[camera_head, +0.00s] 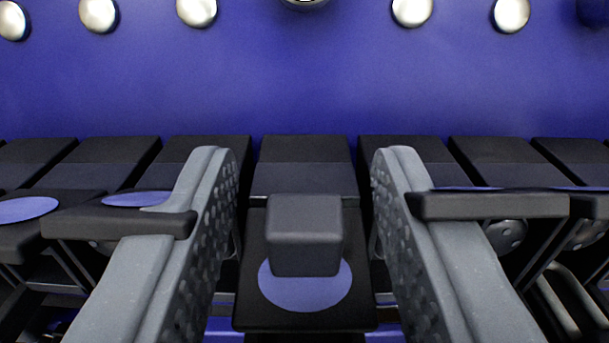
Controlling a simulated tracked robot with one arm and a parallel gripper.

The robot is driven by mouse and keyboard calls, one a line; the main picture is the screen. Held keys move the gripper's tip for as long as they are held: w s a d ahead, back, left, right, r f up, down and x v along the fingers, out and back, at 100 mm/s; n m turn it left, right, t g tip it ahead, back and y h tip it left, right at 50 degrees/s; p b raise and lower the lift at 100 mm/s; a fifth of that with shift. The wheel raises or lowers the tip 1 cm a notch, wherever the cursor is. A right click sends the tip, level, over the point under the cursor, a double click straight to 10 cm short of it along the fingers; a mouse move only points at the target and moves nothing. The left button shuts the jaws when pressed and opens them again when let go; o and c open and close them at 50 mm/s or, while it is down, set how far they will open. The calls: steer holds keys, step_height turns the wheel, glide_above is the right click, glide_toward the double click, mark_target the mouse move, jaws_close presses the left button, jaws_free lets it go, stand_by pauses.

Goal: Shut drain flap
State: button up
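My gripper (305,165) is open, its two grey, dimpled fingers set wide apart with nothing between the pads touching them. Between the fingers is a black flap-like panel (262,312) with a blue disc (290,292) on it. A dark grey block (305,235) stands in front of the disc and hides its upper part; I cannot tell whether it is the flap's handle. Which panel is the drain flap, and whether it is open, is not clear from this view.
Similar black panels stand on both sides, some with blue discs (26,210). Dark plates at left (100,220) and right (490,206) overlap my fingers in the picture. Behind rises a blue wall (300,90) with several silver round knobs (412,10).

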steer(key=c, duration=0.7)
steer(key=shift+o, duration=0.2)
steer(key=shift+f+b, duration=0.2)
steer(key=shift+b, duration=0.25)
steer(key=t+b, duration=0.1)
steer(key=b, duration=0.2)
steer(key=shift+f, duration=0.3)
steer(key=t+b, duration=0.1)
steer(key=b, duration=0.1)
steer(key=t+b, duration=0.1)
steer(key=b, duration=0.2)
steer(key=shift+f, duration=0.35)
steer(key=t+b, duration=0.2)
steer(key=b, duration=0.2)
steer(key=shift+r+t+b, duration=0.25)
steer(key=shift+t+b, duration=0.15)
steer(key=shift+b, duration=0.2)
